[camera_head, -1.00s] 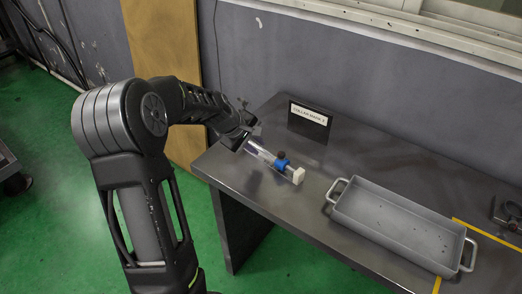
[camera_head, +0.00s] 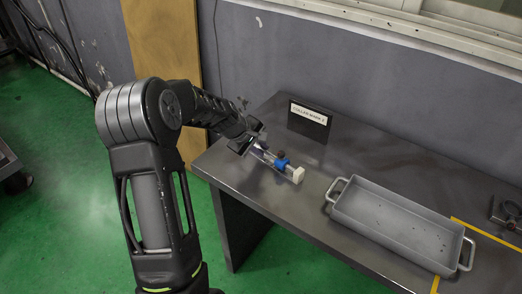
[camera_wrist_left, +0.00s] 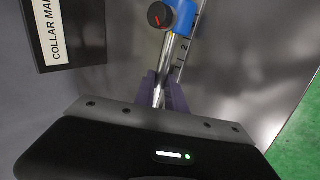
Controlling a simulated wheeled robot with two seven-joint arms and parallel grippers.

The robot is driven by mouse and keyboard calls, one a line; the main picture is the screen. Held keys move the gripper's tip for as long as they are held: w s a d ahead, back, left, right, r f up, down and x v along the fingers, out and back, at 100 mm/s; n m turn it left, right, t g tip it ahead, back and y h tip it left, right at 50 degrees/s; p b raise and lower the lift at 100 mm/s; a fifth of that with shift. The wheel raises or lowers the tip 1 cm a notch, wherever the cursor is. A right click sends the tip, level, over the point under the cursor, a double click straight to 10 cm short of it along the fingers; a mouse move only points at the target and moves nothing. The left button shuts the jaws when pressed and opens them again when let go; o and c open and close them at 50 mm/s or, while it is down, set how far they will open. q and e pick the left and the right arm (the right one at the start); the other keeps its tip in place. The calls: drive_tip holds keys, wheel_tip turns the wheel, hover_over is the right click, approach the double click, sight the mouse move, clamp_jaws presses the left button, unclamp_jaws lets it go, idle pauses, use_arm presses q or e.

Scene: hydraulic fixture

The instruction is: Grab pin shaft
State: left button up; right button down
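The pin shaft is a shiny metal rod (camera_wrist_left: 176,50) that runs beside a ruler strip in the left wrist view. In the head view it is mostly hidden by my left gripper (camera_head: 257,148) at the table's left end. A blue collar (camera_head: 282,164) with a dark knob (camera_wrist_left: 159,15) sits around the rod, and a white block (camera_head: 298,175) is at its right end. In the left wrist view, the purple fingers of my left gripper (camera_wrist_left: 164,92) are on either side of the rod's near end. I cannot tell whether they press on it. My right gripper is out of view.
A dark sign (camera_head: 309,120) stands behind the fixture near the wall. A grey tray (camera_head: 335,213) with two handles lies to the right on the dark table (camera_head: 232,175). Yellow tape (camera_head: 487,238) marks the table beyond the tray.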

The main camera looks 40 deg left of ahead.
sight(261, 150)
use_arm(q)
clamp_jaws()
idle(1.0)
drive_tip(key=shift+r, duration=0.1)
wheel_tip(261, 150, up, 10)
idle(0.7)
drive_tip(key=shift+w, duration=0.1)
idle(0.4)
